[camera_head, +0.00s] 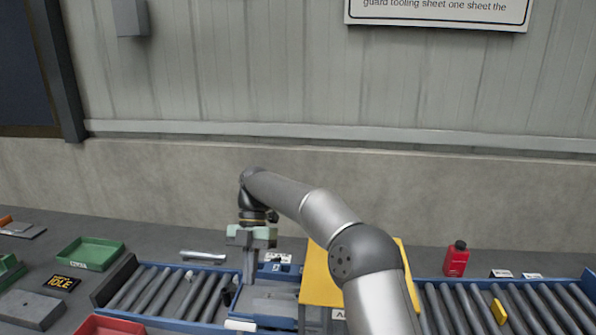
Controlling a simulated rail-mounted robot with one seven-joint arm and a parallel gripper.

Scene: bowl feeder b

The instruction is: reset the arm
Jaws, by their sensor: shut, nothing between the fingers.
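My arm (325,220) reaches from the bottom right of the camera_head view, up and over to the left. My gripper (250,285) hangs from its end and points down over the blue-framed machine (270,308) between the two roller conveyors. The gripper is shut and holds nothing. Its fingertips are small in the picture, and I cannot tell whether they touch the surface below. My arm hides part of the yellow panel (318,283) behind it.
A left roller conveyor (160,290) and a right one (470,305) flank the machine. A red bottle (456,260) stands behind the right one. Green trays (88,254), a red tray (105,325) and a grey block (32,310) lie at left. A wall closes the back.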

